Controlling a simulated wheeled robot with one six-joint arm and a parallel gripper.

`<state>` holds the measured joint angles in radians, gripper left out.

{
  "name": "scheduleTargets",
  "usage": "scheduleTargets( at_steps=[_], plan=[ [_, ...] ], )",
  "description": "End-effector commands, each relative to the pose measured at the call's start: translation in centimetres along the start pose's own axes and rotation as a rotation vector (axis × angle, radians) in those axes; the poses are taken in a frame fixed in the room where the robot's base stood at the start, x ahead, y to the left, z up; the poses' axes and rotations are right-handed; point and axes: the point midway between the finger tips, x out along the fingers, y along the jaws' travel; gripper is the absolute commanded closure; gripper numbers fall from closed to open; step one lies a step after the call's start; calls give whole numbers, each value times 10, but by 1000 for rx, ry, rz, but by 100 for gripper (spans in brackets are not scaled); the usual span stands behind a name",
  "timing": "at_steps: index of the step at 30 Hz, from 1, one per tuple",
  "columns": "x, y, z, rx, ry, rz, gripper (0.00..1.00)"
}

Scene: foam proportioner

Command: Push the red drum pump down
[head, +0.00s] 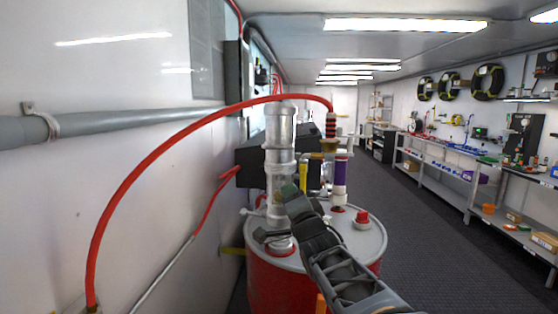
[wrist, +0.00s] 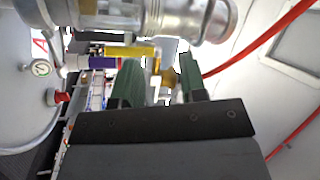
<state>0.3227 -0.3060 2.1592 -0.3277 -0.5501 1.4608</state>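A red drum (head: 285,287) with a grey lid stands ahead of me. A tall silver pump (head: 280,150) rises upright from its lid, with a red ring at its foot. In the wrist view the pump (wrist: 180,18) lies sideways across the top. My gripper (head: 290,190) is in front of the pump's lower half in the head view and hides part of it. In the wrist view my gripper (wrist: 160,82) has its two dark green fingers apart, with no object held between them. I cannot tell whether a finger touches the pump.
A purple and white tube (head: 340,175) with a brass fitting stands right of the pump on the lid. A red cap (head: 361,217) is near the lid's right edge. A red hose (head: 150,150) arches to the left wall. The floor (head: 430,240) at right is clear.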

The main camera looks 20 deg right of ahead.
Motion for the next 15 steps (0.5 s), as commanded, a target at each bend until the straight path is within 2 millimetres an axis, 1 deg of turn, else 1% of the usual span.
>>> scheduleTargets(
  at_steps=[3,6,11,15],
  plan=[
    [4,-12,-12,118,17,-152,61],
    [5,-22,-18,183,10,-238,61],
    [14,-33,-22,230,-2,-298,61],
    [35,-42,-23,236,-5,-303,61]
  ],
)
